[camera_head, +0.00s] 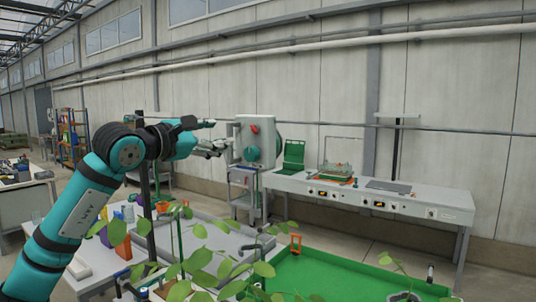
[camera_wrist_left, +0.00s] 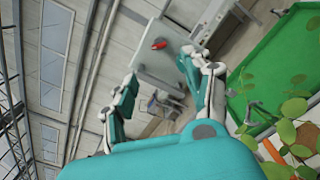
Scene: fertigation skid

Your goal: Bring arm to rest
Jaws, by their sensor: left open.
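My left arm, teal and black, comes in from the left in the head view and bends at a raised black joint. Its gripper (camera_head: 217,136) points right, held in the air above bench height, in front of the grey control box in the picture. In the left wrist view the two fingers of the gripper (camera_wrist_left: 166,80) stand wide apart with nothing between them. The grey control box (camera_head: 265,130) has a red handle and a teal knob; it also shows beyond the fingers in the wrist view (camera_wrist_left: 152,62). My right gripper is not in view.
Leafy plants (camera_head: 205,268) rise in the foreground below the arm. A green tray surface (camera_head: 330,280) lies at the front right. A long white bench (camera_head: 400,203) with instruments stands along the wall. A cluttered table (camera_head: 22,205) is at far left. The air around the gripper looks clear.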

